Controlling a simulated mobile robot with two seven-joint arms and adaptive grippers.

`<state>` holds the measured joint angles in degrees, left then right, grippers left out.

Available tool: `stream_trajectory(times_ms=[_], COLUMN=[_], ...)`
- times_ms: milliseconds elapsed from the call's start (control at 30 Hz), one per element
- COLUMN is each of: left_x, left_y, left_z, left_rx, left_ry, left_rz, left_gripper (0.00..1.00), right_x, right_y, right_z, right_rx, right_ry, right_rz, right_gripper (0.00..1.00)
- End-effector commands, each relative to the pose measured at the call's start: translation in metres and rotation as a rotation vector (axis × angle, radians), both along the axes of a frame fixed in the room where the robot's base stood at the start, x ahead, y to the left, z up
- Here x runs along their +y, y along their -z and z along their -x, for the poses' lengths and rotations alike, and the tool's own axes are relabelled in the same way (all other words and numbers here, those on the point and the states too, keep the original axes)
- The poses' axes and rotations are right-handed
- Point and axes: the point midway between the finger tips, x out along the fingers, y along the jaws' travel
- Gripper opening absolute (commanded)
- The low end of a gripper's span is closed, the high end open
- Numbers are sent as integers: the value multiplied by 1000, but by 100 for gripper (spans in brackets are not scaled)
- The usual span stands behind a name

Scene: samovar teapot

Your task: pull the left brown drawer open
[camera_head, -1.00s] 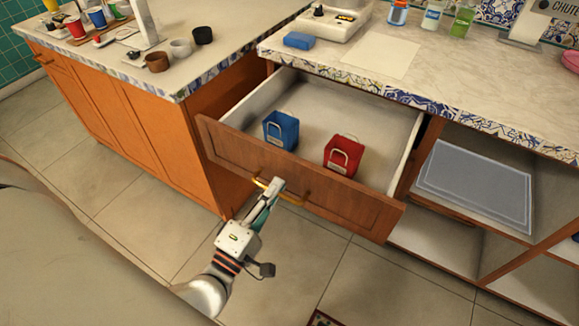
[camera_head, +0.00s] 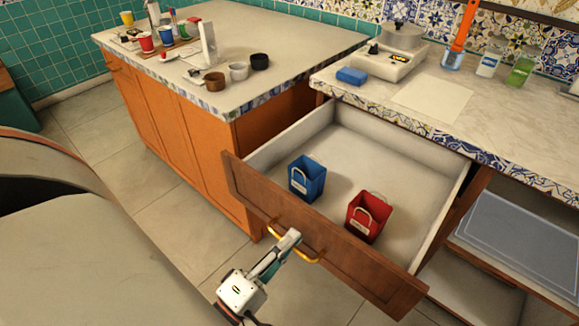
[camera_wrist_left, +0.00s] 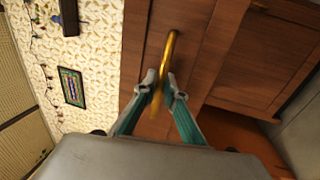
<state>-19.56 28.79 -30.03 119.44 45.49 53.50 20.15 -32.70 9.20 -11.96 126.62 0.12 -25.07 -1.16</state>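The brown drawer (camera_head: 350,262) stands well open from the counter. Its pale inside shows, with a blue bag-like container (camera_head: 307,178) and a red one (camera_head: 367,216) upright in it. My left gripper (camera_head: 291,238) is at the drawer's gold handle (camera_head: 312,258). In the left wrist view, the two fingertips of the left gripper (camera_wrist_left: 162,88) lie on either side of the handle (camera_wrist_left: 171,50), close against it. The drawer's wooden front (camera_wrist_left: 195,45) is behind. My right gripper is in no view.
An orange cabinet island (camera_head: 185,130) with cups on top stands left of the drawer. Open shelves with a grey-blue panel (camera_head: 520,238) are at the right. The counter (camera_head: 490,115) holds a blue block and bottles. Tiled floor (camera_head: 150,210) is free before the drawer.

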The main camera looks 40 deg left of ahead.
Motion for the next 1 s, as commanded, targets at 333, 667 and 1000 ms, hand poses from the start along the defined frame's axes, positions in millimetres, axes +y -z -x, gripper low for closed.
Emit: stream_trajectory(times_ms=[333, 667, 1000], left_x=[0, 1, 3], left_y=[0, 9, 20], left_z=[0, 37, 100], left_rx=[0, 6, 4], left_ry=[-1, 0, 0], left_rz=[0, -1, 0], left_gripper=[24, 24, 24], right_x=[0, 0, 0], right_y=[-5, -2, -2], right_z=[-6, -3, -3], right_rx=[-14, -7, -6], right_ry=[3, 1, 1], right_rz=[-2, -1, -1], right_gripper=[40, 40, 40])
